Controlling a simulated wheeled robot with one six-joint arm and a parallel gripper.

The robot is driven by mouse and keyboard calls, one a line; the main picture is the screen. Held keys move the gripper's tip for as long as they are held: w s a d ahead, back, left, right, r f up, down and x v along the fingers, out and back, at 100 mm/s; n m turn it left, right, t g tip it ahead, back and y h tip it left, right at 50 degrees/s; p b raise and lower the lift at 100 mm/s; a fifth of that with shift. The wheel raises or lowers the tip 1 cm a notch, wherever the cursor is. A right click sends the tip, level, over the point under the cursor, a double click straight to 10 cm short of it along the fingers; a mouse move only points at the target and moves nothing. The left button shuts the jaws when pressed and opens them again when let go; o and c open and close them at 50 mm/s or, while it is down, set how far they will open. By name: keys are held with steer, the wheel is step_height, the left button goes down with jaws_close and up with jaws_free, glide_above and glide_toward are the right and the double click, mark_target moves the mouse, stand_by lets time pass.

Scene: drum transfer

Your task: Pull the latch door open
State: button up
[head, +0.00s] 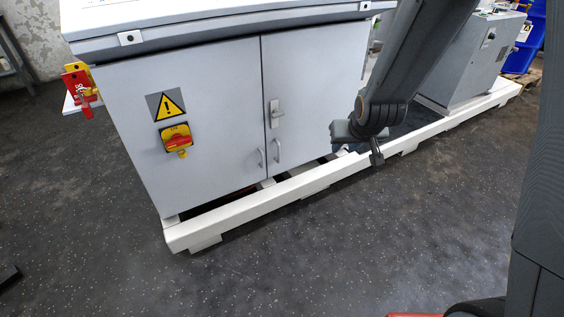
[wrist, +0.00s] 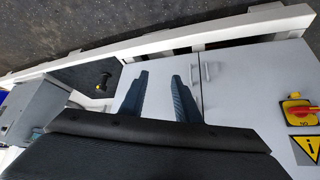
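The grey cabinet's two doors stand shut, the left door (head: 190,85) and the right door (head: 318,85). A latch (head: 275,113) sits at their seam. My gripper (head: 347,132) is in front of the cabinet, to the right of the latch and handles. In the wrist view its fingers (wrist: 159,76) are apart and empty.
A red and yellow rotary switch (head: 177,140) and a warning sign (head: 167,104) are on the left door. A white base frame (head: 300,187) runs along the cabinet's foot. A grey machine (head: 472,62) stands at the right. The dark floor (head: 340,250) in front is clear.

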steer(key=w+a+f+n+t+y+b, duration=0.1)
steer(key=w+a+f+t+b, duration=0.25)
steer(key=w+f+b, duration=0.35)
steer(key=w+a+f+n+t+y+b, duration=0.1)
steer(key=w+a+f+t+b, duration=0.1)
steer(key=w+a+f+b, duration=0.45)
steer(key=n+t+y+b, duration=0.1)
steer(key=t+y+b, duration=0.3)
steer(key=b, duration=0.5)
glide_toward(279, 150)
steer(key=shift+b+x, duration=1.55)
steer(key=shift+x, duration=2.45)
steer(key=shift+d, duration=0.1)
jaws_close()
